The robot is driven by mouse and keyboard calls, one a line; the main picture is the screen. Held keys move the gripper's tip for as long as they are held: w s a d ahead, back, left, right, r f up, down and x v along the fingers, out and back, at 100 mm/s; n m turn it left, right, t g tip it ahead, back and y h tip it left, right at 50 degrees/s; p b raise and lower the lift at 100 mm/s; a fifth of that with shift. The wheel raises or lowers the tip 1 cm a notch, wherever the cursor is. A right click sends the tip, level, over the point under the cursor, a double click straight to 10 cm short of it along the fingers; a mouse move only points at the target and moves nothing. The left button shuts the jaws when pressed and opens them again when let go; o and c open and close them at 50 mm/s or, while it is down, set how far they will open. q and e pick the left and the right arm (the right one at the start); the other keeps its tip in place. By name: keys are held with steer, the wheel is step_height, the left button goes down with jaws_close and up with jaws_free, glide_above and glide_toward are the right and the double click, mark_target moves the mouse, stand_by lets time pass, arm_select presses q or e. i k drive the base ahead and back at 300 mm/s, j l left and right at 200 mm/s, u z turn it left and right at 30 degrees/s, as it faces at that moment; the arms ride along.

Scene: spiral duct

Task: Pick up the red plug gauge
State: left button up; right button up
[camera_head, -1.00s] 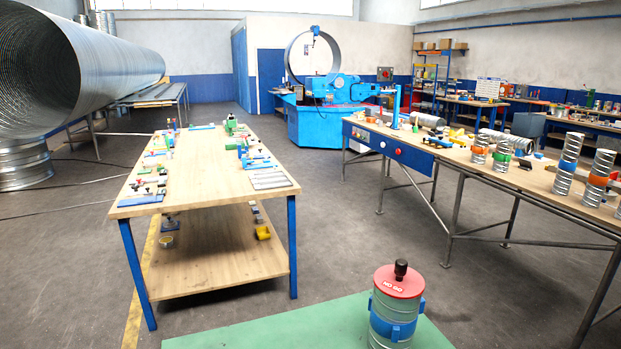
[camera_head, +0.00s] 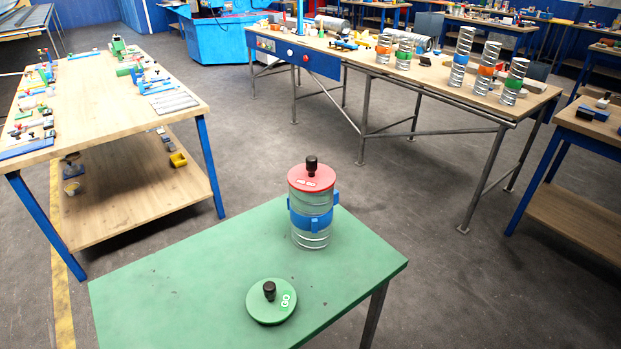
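The red plug gauge (camera_head: 311,178) is a red disc with a black knob on top. It sits on the upper end of an upright spiral duct piece (camera_head: 311,238) with a blue clamp band (camera_head: 312,218) around it. The duct piece stands near the far edge of the green table (camera_head: 190,280). A green plug gauge marked GO (camera_head: 271,301), also with a black knob, lies flat on the table nearer to me. Neither of my grippers shows in the head view.
A wooden workbench (camera_head: 130,107) with small tools stands at the left. A long bench (camera_head: 425,78) with several banded duct pieces stands behind, and another bench (camera_head: 590,128) at the right. The left part of the green table is clear. Open floor lies between the benches.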

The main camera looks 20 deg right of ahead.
mark_target(312, 176)
steer(key=i+l+u, duration=0.25)
steer(key=l, duration=0.7)
steer(key=l+u, duration=0.2)
steer(key=l, duration=0.7)
